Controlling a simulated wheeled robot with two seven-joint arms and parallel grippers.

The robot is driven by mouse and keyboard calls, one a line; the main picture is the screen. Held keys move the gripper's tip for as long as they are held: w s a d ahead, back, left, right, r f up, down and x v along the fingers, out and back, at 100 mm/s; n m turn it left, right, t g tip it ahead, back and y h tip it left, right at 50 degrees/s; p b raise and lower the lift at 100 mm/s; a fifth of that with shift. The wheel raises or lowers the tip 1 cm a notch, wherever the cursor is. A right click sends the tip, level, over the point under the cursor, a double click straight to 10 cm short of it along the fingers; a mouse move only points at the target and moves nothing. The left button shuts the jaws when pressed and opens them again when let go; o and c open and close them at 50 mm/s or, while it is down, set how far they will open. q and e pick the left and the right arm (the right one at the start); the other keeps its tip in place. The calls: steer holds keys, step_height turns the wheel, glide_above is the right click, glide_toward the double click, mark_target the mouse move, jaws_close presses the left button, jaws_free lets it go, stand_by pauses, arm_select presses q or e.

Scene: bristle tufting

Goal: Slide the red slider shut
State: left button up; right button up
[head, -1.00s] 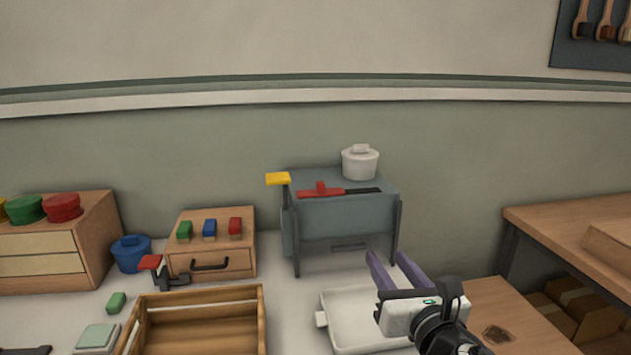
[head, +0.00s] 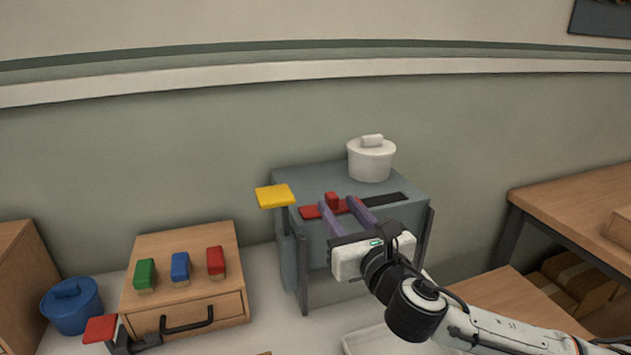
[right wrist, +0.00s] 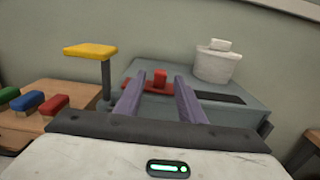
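The red slider (head: 310,212) is a flat red plate with an upright red knob (head: 332,200). It lies along the top of a grey-blue box (head: 300,184), and a dark slot (head: 386,199) shows bare to its right. My right gripper (head: 338,204) is at the box top with its two purple fingers apart. The knob stands between or just beyond the fingertips; I cannot tell whether they touch it. In the right wrist view the knob (right wrist: 160,77) shows between the open fingers, with the red plate (right wrist: 140,87) around it. My left gripper is not in view.
A yellow paddle on a post (head: 275,196) stands at the box's left edge. A white lidded pot (head: 370,160) sits on top behind the slot. A wooden drawer unit (head: 205,283) with three coloured blocks stands left, beside a blue pot (head: 72,307). A wooden table (head: 585,200) is right.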

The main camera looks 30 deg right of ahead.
mark_target(329, 194)
steer(key=x, duration=0.8)
steer(key=shift+w+p, duration=0.3)
steer(key=shift+p, duration=0.05)
jaws_close()
